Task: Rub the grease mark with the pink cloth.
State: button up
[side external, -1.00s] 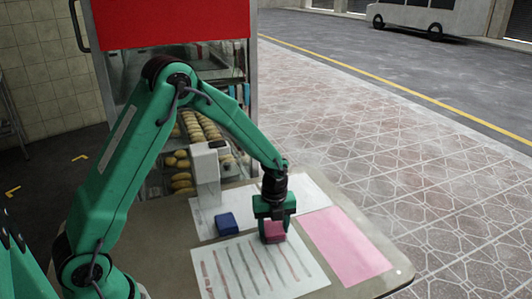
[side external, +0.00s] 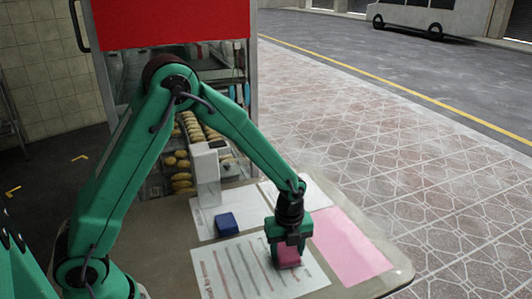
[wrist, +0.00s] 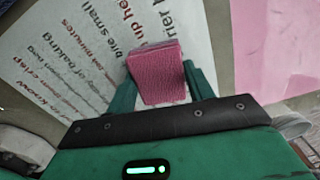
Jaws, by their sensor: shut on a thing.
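My gripper (side external: 288,247) is shut on the pink cloth (side external: 287,259), a small block-like pad. The cloth is low over the right part of a printed white sheet (side external: 309,281); I cannot tell whether it touches it. In the wrist view the cloth (wrist: 160,72) sits between the two green fingers of my gripper (wrist: 158,86), over the sheet (wrist: 60,38) with its red and dark lines of text. I cannot make out a grease mark in either view; the cloth and gripper hide part of the sheet.
A dark blue block (side external: 227,223) stands on a second white sheet behind. A flat pink sheet (side external: 352,246) lies to the right. A white upright box (side external: 206,178) stands at the back, before a glass case with bread (side external: 182,165). The table's right front corner (side external: 400,272) is bare.

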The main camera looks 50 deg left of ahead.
jog(key=shift+s+d+r, duration=0.1)
jog(key=shift+d, duration=0.2)
jog(key=shift+r, duration=4)
